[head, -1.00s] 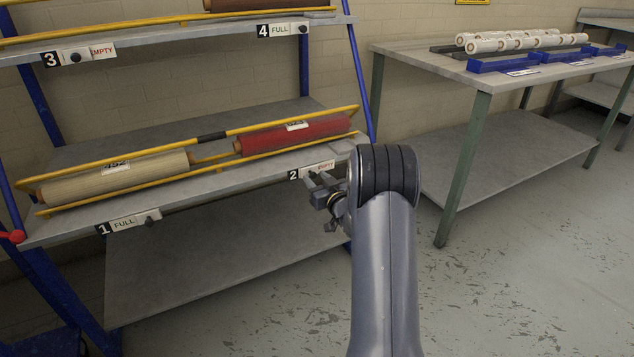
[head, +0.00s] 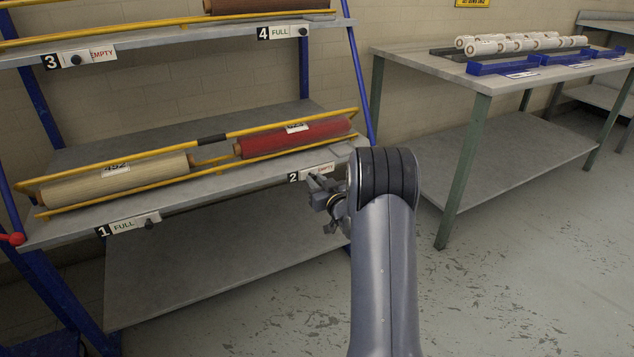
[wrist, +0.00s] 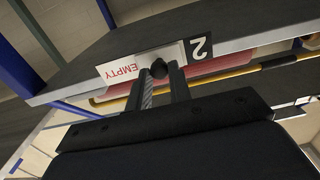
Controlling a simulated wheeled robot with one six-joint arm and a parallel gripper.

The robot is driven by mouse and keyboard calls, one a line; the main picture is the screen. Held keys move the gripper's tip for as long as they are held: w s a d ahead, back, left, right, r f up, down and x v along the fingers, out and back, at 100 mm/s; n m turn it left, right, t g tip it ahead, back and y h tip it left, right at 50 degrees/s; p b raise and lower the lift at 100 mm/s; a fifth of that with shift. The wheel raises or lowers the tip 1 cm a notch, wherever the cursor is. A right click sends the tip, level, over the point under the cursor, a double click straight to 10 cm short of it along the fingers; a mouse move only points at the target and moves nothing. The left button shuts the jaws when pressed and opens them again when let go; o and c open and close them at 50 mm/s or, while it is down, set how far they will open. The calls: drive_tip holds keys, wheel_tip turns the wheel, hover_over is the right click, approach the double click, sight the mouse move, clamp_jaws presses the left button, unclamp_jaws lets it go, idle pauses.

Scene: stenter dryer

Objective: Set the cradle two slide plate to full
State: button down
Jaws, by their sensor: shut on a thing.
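The cradle two slide plate (head: 323,168) is on the front edge of the lower shelf, beside the black number 2 label (head: 293,178). It reads EMPTY in red. In the wrist view the plate (wrist: 122,69) appears upside down, with a dark round knob (wrist: 159,68) beside the word. My gripper (head: 313,182) is at the plate, and in the wrist view its two fingers (wrist: 161,75) are shut on the knob. A red roll (head: 290,137) lies in cradle two above the plate. The fingers hide part of the plate in the head view.
A beige roll (head: 110,180) lies in cradle one, whose plate (head: 125,226) reads FULL. Upper plates read EMPTY at three (head: 90,57) and FULL at four (head: 280,32). A table (head: 440,65) with white rolls stands right. The floor between is clear.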

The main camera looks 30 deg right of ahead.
drive_tip(key=d+p, duration=0.1)
drive_tip(key=d, duration=0.5)
drive_tip(key=shift+w+d+r, duration=0.1)
drive_tip(key=c, duration=1.3)
unclamp_jaws()
drive_tip(key=shift+d, duration=0.1)
drive_tip(key=shift+c, duration=0.2)
drive_tip(key=s+p, duration=0.2)
drive_tip(key=s, duration=0.9)
drive_tip(key=shift+d+p, duration=0.15)
drive_tip(key=shift+p, duration=0.25)
drive_tip(key=shift+w, duration=0.15)
